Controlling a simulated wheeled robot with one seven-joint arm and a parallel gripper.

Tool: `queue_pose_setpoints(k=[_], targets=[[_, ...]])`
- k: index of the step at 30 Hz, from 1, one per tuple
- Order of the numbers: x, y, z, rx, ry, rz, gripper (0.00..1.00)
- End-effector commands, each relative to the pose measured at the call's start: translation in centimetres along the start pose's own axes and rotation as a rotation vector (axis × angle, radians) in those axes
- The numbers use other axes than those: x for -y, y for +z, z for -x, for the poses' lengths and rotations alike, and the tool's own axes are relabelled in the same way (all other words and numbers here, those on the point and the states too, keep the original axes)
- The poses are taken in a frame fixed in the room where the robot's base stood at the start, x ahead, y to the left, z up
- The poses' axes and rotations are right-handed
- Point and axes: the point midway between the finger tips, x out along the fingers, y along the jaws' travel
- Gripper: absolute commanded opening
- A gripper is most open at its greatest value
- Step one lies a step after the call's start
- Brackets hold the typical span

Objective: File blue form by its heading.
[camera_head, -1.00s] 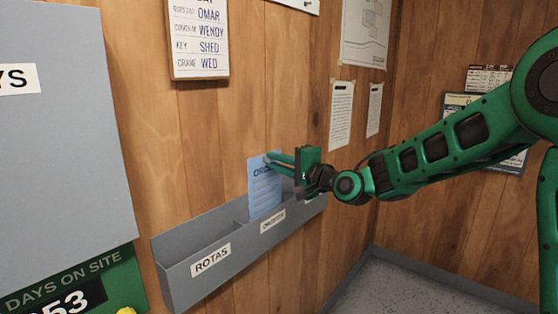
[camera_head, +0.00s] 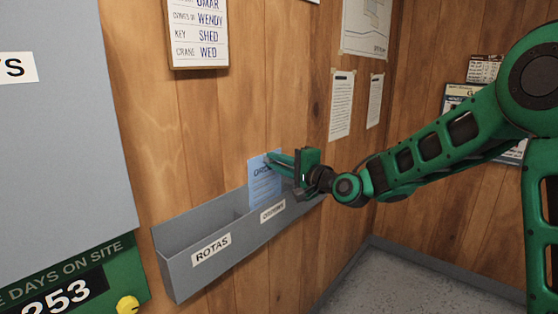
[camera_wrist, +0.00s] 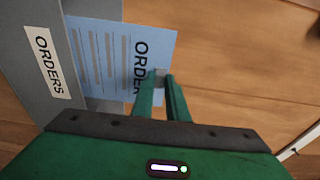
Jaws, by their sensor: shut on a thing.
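The blue form (camera_head: 264,186) is headed ORDERS; the heading also reads in the wrist view (camera_wrist: 140,60), partly covered by a finger. My gripper (camera_head: 270,158) is shut on the form's top edge, beside the heading; its fingertips show in the wrist view (camera_wrist: 160,78). The form hangs about upright against the wall side of the grey rack (camera_head: 185,270). Its lower end is behind the front wall of the compartment labelled ORDERS (camera_head: 272,211). That label also shows in the wrist view (camera_wrist: 47,62). Whether the form touches the compartment floor is hidden.
The compartment labelled ROTAS (camera_head: 211,249) is at the rack's left and looks empty. A large grey board (camera_head: 60,130) and a green days-on-site sign (camera_head: 75,285) are at the left. Notices hang above on the wood wall (camera_head: 285,90).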

Motion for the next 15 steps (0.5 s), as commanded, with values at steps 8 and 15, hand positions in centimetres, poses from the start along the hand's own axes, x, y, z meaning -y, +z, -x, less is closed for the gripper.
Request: queue_pose_setpoints(k=[8, 15], targets=[[-0.57, 0.01, -0.01, 0.0, -0.001, -0.001, 0.0], [-0.69, 0.01, -0.01, 0.0, 0.0, -0.001, 0.0]])
